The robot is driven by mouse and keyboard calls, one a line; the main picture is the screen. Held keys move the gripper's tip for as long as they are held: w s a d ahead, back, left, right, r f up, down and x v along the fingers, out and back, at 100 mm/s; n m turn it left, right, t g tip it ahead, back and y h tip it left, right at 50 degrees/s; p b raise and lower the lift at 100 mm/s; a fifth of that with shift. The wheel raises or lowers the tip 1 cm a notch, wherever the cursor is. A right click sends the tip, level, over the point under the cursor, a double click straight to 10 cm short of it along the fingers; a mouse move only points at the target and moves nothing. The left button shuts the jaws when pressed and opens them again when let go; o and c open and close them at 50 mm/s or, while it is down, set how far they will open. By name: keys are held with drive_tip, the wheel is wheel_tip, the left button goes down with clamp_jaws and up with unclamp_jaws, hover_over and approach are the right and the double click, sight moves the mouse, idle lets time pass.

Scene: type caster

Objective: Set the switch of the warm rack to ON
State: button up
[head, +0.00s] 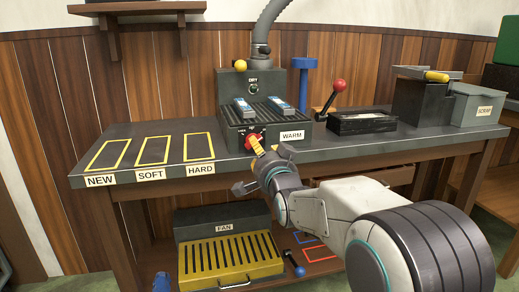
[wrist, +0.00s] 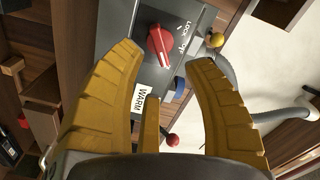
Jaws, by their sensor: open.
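The warm rack (head: 232,134) is a dark box with a slotted top on the bench, with a white WARM label (head: 292,135); the label also shows in the wrist view (wrist: 138,98). Its switch is a red knob (head: 250,141) on the front face, seen in the wrist view (wrist: 160,47) with a pale pointer line. White lettering beside it reads LOCK; the other mark is hard to read. My gripper (head: 262,164) is open, its yellow fingers in front of the switch. In the wrist view the knob lies between and beyond the fingertips (wrist: 166,60); contact cannot be told.
Two blue-and-grey pieces (head: 242,107) lie on the rack. A red-knobbed lever (head: 338,87) and a dark box (head: 361,122) stand to its right. Yellow-outlined areas (head: 152,150) at the left are empty. A yellow fan unit (head: 230,262) sits below the bench.

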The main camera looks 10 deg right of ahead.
drive_tip(key=shift+s, duration=0.75)
drive_tip(key=shift+r, duration=0.1)
drive_tip(key=s+r+n+g+p, duration=0.3)
drive_tip(key=s+r+g+p, duration=0.2)
drive_tip(key=s+p, duration=0.7)
drive_tip(key=s+r+n+g+p, duration=0.4)
drive_tip(key=s+r+p, duration=0.5)
drive_tip(key=p, duration=0.7)
drive_tip(key=s+r+n+g+p, duration=0.4)
drive_tip(key=s+r+p, duration=0.4)
drive_tip(key=s+p, duration=0.6)
drive_tip(key=shift+s+a+g, duration=0.25)
drive_tip(key=shift+s+g, duration=0.55)
